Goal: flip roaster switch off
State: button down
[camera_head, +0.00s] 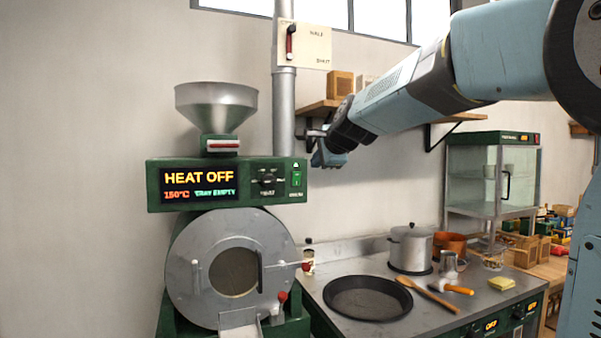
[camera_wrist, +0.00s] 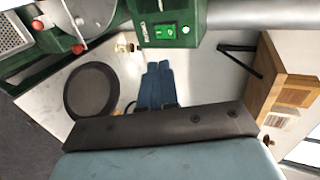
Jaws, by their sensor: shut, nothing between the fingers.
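The roaster (camera_head: 226,200) is a dark green machine with a steel hopper on top and a round drum front. Its display (camera_head: 200,183) reads HEAT OFF, 150°C and TRAY EMPTY. The green roaster switch (camera_head: 296,179) is at the right end of the panel, beside a knob; which way it is tipped is too small to tell. In the wrist view the switch (camera_wrist: 164,30) shows on the green box, beyond my fingertips. My gripper (camera_head: 324,157) is shut and empty, just right of the panel and apart from the switch. Its blue fingers (camera_wrist: 158,66) lie together in the wrist view.
A vertical pipe (camera_head: 285,120) with a lever plate (camera_head: 304,45) rises behind the panel. A wall shelf (camera_head: 318,108) with wooden boxes is behind my arm. Below are a black pan (camera_head: 367,298), a steel pot (camera_head: 411,248) and a glass cabinet (camera_head: 490,175) on the counter.

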send_near(297, 173)
notch_tip(297, 173, down, 4)
jog(key=w, duration=0.2)
jog(key=shift+w+a+r, duration=0.1)
jog(key=shift+w+a, duration=0.25)
jog(key=shift+w, duration=0.15)
jog(key=shift+w+a+r, duration=0.1)
jog(key=shift+w+a, duration=0.2)
jog(key=shift+w, duration=0.25)
jog(key=shift+w+a+r, duration=0.15)
jog(key=shift+w+a, duration=0.05)
jog(key=shift+w, duration=0.55)
jog(key=shift+w+a, duration=0.1)
jog(key=shift+a, duration=0.25)
jog(key=shift+w+d, duration=0.15)
jog(key=shift+d, duration=0.2)
jog(key=shift+r, duration=0.15)
